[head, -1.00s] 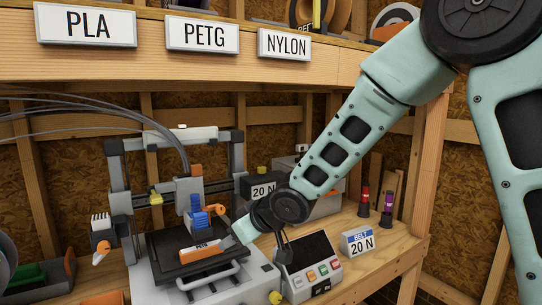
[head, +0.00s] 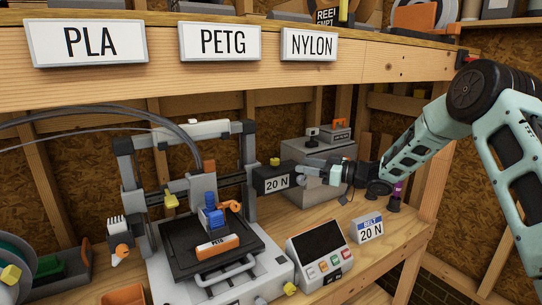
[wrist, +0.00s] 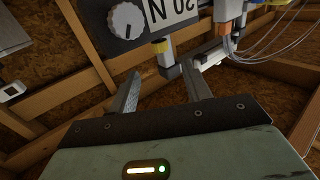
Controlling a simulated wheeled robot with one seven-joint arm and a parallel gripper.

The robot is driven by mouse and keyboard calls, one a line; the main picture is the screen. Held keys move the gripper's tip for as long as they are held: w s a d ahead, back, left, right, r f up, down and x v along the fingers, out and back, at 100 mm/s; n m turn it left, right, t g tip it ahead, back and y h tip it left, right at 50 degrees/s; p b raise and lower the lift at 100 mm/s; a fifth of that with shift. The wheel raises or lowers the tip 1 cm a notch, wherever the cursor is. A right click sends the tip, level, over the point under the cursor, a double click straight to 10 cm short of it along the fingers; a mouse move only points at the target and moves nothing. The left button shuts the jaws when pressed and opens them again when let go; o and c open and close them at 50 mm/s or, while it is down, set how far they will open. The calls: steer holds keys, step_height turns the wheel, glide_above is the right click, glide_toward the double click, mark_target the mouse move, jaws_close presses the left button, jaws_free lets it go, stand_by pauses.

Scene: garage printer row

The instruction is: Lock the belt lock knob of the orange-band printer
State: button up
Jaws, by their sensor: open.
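The printer (head: 265,262) has a grey frame, a dark bed and an orange PETG band (head: 217,246) at the bed's front. A dark box (head: 258,183) marked 20 N is at its right, with a yellow knob (head: 275,161) on top. Which knob is the belt lock is not labelled.
A control panel (head: 318,250) with buttons and a BELT 20 N sign (head: 367,228) stand at the front right. A grey cabinet (head: 300,210) stands behind my gripper. A shelf with PLA (head: 90,42), PETG and NYLON signs runs above. Cables arc over the printer.

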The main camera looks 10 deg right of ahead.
mark_target(270, 167)
steer(key=p+x, duration=0.4)
steer(key=x, duration=0.8)
steer(key=shift+w+a, duration=0.25)
steer(key=shift+a, duration=0.05)
steer(key=c, duration=1)
